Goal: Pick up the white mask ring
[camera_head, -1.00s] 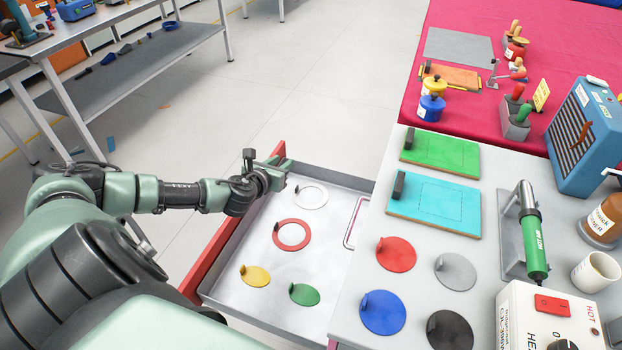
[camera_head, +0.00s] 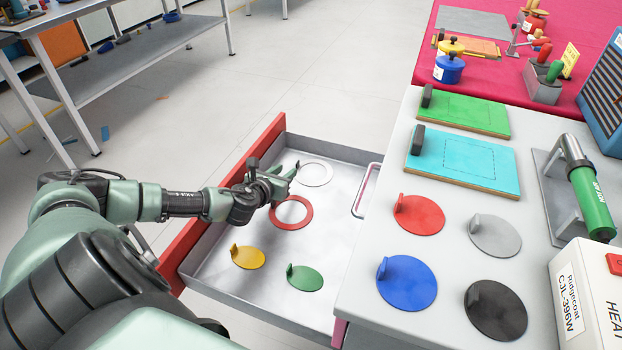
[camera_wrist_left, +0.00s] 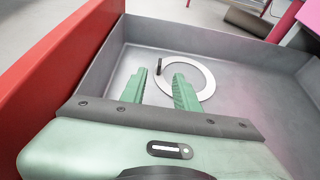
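The white mask ring (camera_head: 315,174) lies flat in the open drawer (camera_head: 208,249), near its far end. In the left wrist view the white ring (camera_wrist_left: 206,80) has a small dark upright tab (camera_wrist_left: 159,66) on its left side. My left gripper (camera_head: 285,172) is over the drawer, just left of the white ring. In the left wrist view its green fingers (camera_wrist_left: 158,85) are apart with nothing between them, and the tab stands beyond the gap. The right finger overlaps part of the ring in this view. My right gripper is not in view.
A red ring (camera_head: 291,213), a yellow disc (camera_head: 248,257) and a green disc (camera_head: 305,278) lie nearer in the drawer. The drawer's red front (camera_head: 222,200) and grey walls bound the space. The worktop (camera_head: 370,300) at right holds several coloured discs and boards.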

